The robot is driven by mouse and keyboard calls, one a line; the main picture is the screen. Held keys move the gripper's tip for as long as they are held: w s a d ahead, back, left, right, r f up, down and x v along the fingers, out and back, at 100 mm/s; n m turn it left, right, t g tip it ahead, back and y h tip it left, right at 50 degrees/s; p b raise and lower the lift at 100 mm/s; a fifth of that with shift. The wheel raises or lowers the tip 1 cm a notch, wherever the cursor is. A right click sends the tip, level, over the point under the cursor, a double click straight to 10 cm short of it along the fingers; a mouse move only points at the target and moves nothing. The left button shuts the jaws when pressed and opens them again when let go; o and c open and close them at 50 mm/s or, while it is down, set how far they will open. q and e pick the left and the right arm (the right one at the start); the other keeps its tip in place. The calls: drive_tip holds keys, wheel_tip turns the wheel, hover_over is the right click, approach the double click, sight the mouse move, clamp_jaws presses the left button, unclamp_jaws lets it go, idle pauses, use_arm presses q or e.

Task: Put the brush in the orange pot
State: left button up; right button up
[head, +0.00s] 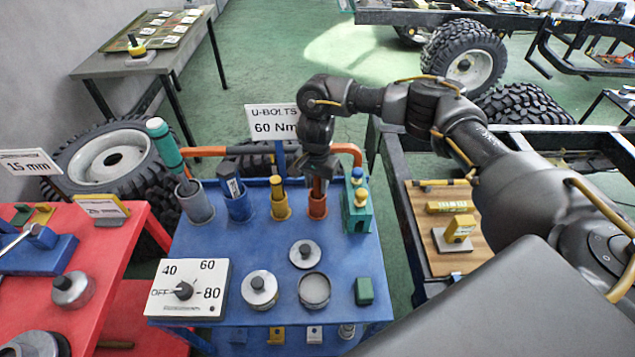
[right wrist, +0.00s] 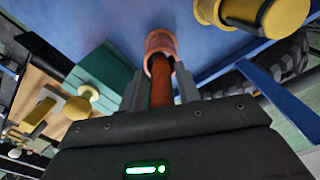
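The orange pot (head: 317,207) stands on the blue table at the right end of a row of pots. It also shows in the right wrist view (right wrist: 160,44). An orange-brown handle (right wrist: 161,82), seemingly the brush, stands upright with its lower end inside the orange pot; its bristles are not visible. My right gripper (head: 318,168) is directly above the pot, pointing down. Its fingers (right wrist: 161,88) lie close on both sides of the handle and appear shut on it. My left gripper is not in view.
Beside the orange pot stand a yellow pot (head: 280,208), a blue pot (head: 240,209) and a grey pot (head: 198,206) with a teal-handled tool (head: 165,143).

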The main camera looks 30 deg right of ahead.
drive_tip(key=shift+o, duration=1)
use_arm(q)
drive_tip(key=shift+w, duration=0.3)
use_arm(e)
drive_tip(key=shift+r, duration=0.2)
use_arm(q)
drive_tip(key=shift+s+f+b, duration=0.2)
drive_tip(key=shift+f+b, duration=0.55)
use_arm(e)
wheel_tip(320, 180, up, 12)
drive_tip(key=shift+f, duration=0.1)
